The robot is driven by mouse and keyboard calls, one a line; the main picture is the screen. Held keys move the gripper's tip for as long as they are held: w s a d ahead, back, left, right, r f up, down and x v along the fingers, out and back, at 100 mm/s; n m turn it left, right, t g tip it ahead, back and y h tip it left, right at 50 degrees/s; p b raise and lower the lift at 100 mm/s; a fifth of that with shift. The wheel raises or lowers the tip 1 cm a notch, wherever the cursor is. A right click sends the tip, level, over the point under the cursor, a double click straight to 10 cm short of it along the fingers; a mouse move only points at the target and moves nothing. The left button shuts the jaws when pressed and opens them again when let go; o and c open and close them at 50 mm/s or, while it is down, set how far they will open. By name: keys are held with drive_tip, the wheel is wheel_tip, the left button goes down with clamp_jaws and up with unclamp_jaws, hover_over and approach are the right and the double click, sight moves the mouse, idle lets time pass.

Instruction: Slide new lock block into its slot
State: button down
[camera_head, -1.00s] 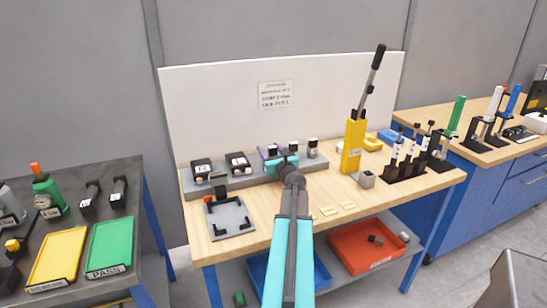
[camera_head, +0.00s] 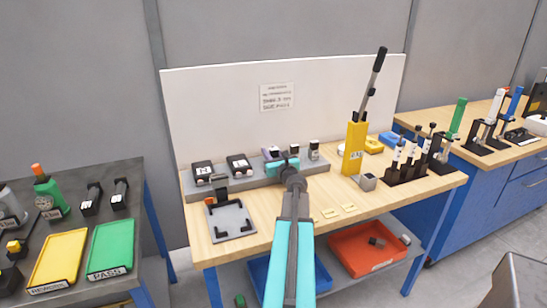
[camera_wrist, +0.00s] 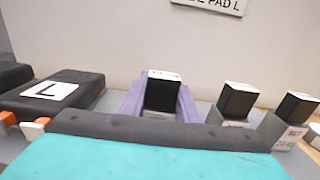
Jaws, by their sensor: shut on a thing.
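A black block with a white top (camera_wrist: 163,90) stands upright in the middle of the wrist view, between two sloping purple finger-like sides. These look like my gripper's fingers (camera_wrist: 162,100), shut on the block. Its lower part and the slot are hidden behind my teal and dark gripper body. In the head view my gripper (camera_head: 274,155) is over the grey rack (camera_head: 237,184) at the back of the bench. I cannot tell whether the block touches the rack.
Two similar black-topped blocks (camera_wrist: 237,100) (camera_wrist: 296,106) stand close on the right. A black pad marked L (camera_wrist: 52,92) lies close on the left. A grey fixture (camera_head: 231,221) sits front left. A yellow lever press (camera_head: 354,148) stands right.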

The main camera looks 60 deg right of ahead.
drive_tip(key=shift+r, duration=0.15)
drive_tip(key=shift+r, duration=1.35)
drive_tip(key=shift+s+r, duration=0.15)
drive_tip(key=shift+r, duration=0.2)
drive_tip(key=s+a+b, duration=0.1)
drive_tip(key=s+a, duration=0.1)
drive_tip(key=s, duration=0.5)
drive_tip(key=s+a+r+b, duration=0.1)
drive_tip(key=s+a, duration=0.2)
drive_tip(key=s, duration=0.4)
drive_tip(key=shift+s+a+r, duration=0.15)
drive_tip(key=shift+s+a, duration=0.05)
drive_tip(key=shift+s, duration=0.2)
drive_tip(key=shift+r, duration=0.1)
